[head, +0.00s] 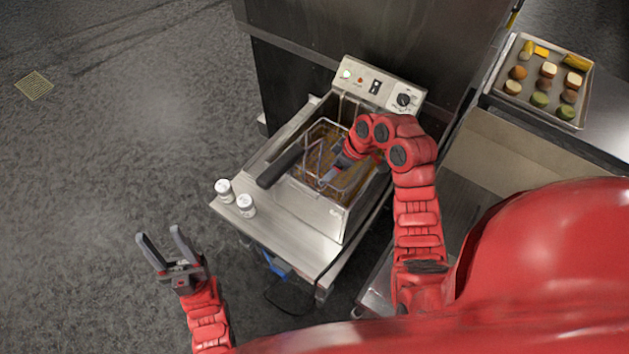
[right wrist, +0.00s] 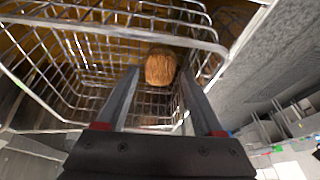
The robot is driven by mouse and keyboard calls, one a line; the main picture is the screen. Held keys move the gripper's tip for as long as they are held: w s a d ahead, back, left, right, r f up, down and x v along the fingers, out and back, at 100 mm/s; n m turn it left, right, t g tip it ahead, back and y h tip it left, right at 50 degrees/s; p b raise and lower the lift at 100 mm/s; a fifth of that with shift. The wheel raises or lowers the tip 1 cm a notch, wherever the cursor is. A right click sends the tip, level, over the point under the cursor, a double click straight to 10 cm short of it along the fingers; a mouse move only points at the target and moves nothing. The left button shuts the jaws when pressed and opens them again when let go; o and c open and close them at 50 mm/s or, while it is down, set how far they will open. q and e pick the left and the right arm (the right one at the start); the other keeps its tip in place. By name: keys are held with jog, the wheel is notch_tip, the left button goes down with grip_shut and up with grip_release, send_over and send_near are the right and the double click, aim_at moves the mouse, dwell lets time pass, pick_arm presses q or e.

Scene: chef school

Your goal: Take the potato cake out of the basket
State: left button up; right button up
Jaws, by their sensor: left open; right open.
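The potato cake (right wrist: 160,67) is a round, golden-brown piece in the wire basket (right wrist: 75,125), seen in the right wrist view. The basket also shows in the head view (head: 313,152), seated in the fryer (head: 335,217), with its black handle (head: 280,167) pointing to the lower left. My right gripper (right wrist: 157,75) is open, its fingers reaching into the basket. The cake shows between and just beyond the fingertips; I cannot tell whether they touch it. My arm hides part of the basket in the head view. My left gripper (head: 161,245) is open and empty over the floor.
Two small white-topped shakers (head: 235,197) stand on the fryer's left ledge. The control panel (head: 378,87) rises behind the basket. A tray (head: 527,105) with several food pieces lies on the counter at upper right.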

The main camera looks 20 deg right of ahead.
jog(key=shift+a+f, duration=0.1)
jog(key=shift+f, duration=0.1)
jog(key=p+x, duration=0.1)
jog(key=x, duration=0.3)
jog(key=shift+s+f, duration=0.15)
jog(key=shift+f, duration=0.35)
jog(key=shift+a, duration=0.1)
jog(key=c, duration=1.1)
jog(key=shift+o, duration=0.2)
